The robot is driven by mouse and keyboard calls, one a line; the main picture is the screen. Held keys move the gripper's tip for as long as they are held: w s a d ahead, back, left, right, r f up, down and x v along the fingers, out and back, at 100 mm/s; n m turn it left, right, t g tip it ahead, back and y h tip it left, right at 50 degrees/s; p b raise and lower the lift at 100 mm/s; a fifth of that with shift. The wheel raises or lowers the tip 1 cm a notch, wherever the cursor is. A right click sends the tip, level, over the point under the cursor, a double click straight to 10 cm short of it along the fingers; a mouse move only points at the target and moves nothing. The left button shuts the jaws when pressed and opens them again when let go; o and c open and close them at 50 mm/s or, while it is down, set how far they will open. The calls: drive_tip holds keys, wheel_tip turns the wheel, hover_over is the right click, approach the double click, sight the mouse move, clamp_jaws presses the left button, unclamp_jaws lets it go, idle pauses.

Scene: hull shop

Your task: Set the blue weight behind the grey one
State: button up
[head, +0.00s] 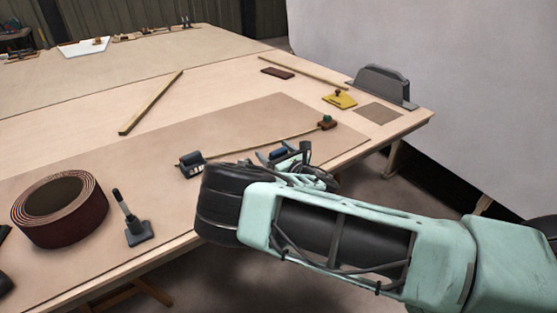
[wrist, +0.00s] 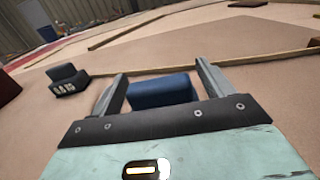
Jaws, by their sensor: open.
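The blue weight (wrist: 160,91) lies on the table between the two fingers of my gripper (wrist: 162,72) in the wrist view. The fingers stand apart on either side of it; I cannot tell whether they touch it. In the head view only a small part of the blue weight (head: 278,153) shows beside my gripper (head: 285,154); the wrist hides the rest. The grey weight (head: 191,164), dark with a pale marked face, stands to the left of my gripper. It also shows at the left in the wrist view (wrist: 68,82).
A large dark red roll (head: 66,227) and a small upright-handled tool (head: 138,231) stand at the left. The board behind the batten is clear.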

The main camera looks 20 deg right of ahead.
drive_tip(key=shift+r, duration=0.1)
clamp_jaws()
drive_tip(key=shift+w+r, duration=0.1)
